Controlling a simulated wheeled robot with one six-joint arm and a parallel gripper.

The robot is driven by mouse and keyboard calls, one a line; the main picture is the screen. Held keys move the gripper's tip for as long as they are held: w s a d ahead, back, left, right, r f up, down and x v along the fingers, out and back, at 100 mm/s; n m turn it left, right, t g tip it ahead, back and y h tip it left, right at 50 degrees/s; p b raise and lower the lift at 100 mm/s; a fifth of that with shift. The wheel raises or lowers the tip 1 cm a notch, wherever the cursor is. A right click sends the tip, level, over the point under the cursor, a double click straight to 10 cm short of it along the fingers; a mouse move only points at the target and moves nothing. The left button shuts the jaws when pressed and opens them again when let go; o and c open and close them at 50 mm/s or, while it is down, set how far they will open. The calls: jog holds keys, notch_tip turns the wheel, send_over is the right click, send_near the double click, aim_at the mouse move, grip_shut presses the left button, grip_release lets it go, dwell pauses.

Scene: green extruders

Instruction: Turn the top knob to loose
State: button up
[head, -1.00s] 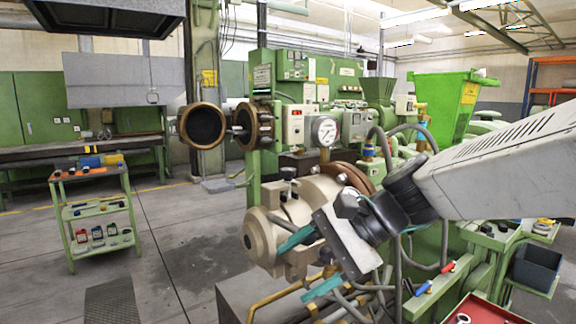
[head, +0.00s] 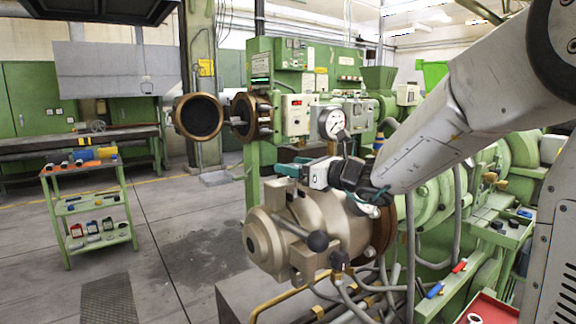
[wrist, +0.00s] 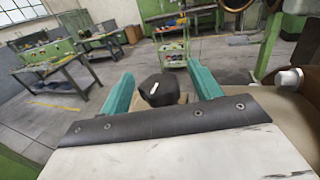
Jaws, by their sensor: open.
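In the wrist view, the black top knob (wrist: 160,90), with a white mark on it, sits between the two teal fingers of my gripper (wrist: 162,88). Gaps show on both sides, so the fingers are open around it and not closed on it. In the head view, my gripper (head: 288,168) is above the beige extruder head (head: 285,230), its teal fingers pointing left. The top knob is hidden there behind the gripper. A lower black ball knob (head: 318,241) on a lever shows at the front of the extruder head.
A pressure gauge (head: 332,122) and green control cabinet (head: 290,85) stand close behind my gripper. Brass pipes and hoses (head: 345,285) run below the extruder head. A green cart (head: 95,215) stands at left, with open floor between.

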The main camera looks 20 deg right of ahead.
jog(key=shift+x, duration=0.9)
jog(key=shift+s, duration=0.1)
jog(key=c, duration=1)
jog(key=shift+o, duration=0.2)
jog(key=shift+n+g+y, duration=0.5)
jog(key=shift+y, duration=0.1)
jog(key=shift+s+a+n+g+y, duration=0.15)
jog(key=shift+a+n+g+y, duration=0.05)
jog(key=shift+n+g+y, duration=0.85)
jog(key=o, duration=1)
jog(key=shift+c, duration=0.2)
